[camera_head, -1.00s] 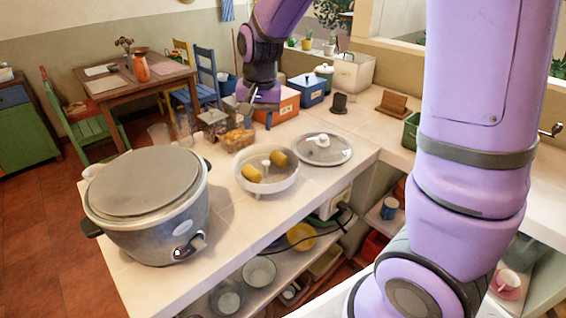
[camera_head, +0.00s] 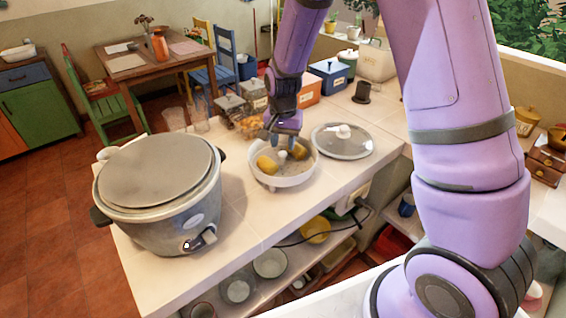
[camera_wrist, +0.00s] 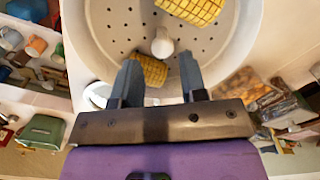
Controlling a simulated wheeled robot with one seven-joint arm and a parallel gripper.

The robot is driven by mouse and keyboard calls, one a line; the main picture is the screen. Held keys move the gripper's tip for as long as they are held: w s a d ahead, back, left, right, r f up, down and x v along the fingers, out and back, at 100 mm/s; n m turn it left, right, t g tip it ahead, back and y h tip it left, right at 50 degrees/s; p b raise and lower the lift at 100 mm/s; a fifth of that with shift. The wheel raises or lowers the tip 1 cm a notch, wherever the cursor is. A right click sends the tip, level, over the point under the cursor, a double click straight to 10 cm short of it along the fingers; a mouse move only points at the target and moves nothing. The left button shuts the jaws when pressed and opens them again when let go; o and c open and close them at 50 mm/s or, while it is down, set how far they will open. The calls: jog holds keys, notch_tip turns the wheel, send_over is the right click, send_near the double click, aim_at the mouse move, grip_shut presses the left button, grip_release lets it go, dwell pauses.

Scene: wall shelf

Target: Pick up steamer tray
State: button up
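The steamer tray (camera_head: 283,182) is a round white perforated tray with a central knob, standing on the counter between the rice cooker and the glass lid. Two pieces of corn lie in it, one at the left (camera_head: 266,164) and one at the right (camera_head: 299,151). My gripper (camera_head: 285,147) is over the tray near its centre. In the wrist view my gripper (camera_wrist: 160,80) has its two fingers spread apart, with the white knob (camera_wrist: 162,44) just beyond and between the tips. One corn piece (camera_wrist: 149,70) shows between the fingers. Whether the fingers touch anything is unclear.
A large grey rice cooker (camera_head: 160,195) stands left of the tray. A glass lid (camera_head: 342,141) lies close at its right. Jars, a food container and coloured boxes (camera_head: 328,78) stand behind. Bowls (camera_head: 270,263) sit on the shelf below.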

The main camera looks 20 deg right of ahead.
aim_at(283, 153)
jog(key=shift+w+f, duration=0.2)
jog(key=shift+f, duration=2.35)
grip_shut()
